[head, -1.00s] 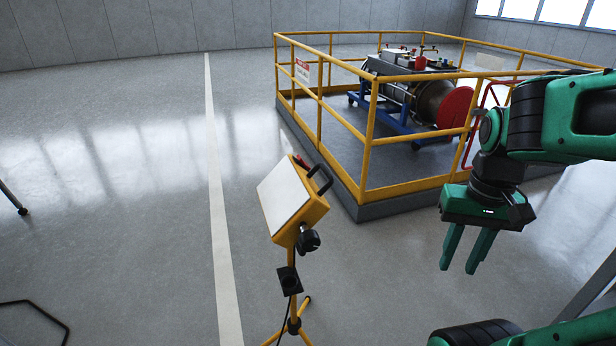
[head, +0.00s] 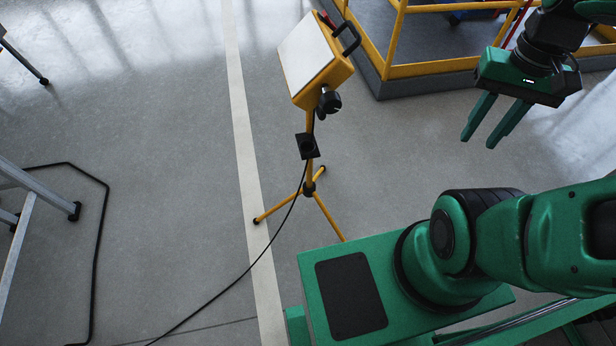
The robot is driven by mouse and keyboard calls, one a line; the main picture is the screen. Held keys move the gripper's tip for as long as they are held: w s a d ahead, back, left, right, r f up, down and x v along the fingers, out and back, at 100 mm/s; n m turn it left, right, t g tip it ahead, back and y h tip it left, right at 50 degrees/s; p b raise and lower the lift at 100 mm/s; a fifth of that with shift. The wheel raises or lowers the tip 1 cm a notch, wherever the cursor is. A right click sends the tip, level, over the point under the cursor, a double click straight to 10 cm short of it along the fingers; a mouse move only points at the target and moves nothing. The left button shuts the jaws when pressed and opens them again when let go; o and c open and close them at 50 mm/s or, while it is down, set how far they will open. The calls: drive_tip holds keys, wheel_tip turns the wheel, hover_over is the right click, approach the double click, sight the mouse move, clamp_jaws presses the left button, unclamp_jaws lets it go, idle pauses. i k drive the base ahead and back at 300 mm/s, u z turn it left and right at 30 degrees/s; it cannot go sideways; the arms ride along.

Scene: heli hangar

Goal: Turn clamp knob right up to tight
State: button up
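The clamp knob (head: 329,101) is a black knob on the side of a yellow work light (head: 324,80) with a pale flat panel. The light stands tilted on a yellow tripod (head: 310,190), with a small black box (head: 307,146) on its pole. My gripper (head: 481,137) is to the right of the knob and clearly apart from it. Its two green fingers point down with a gap between them, and nothing is between them. The knob's markings are too small to read.
A black cable (head: 228,287) runs from the tripod across the floor to the lower left. Grey metal legs (head: 28,215) stand at the left. A yellow railing (head: 432,68) on a raised grey platform is behind, at upper right. Floor between knob and gripper is clear.

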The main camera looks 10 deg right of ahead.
sight(330, 103)
drive_tip(key=u, duration=0.75)
drive_tip(key=k, duration=2)
drive_tip(key=z, duration=0.7)
drive_tip(key=i, duration=1)
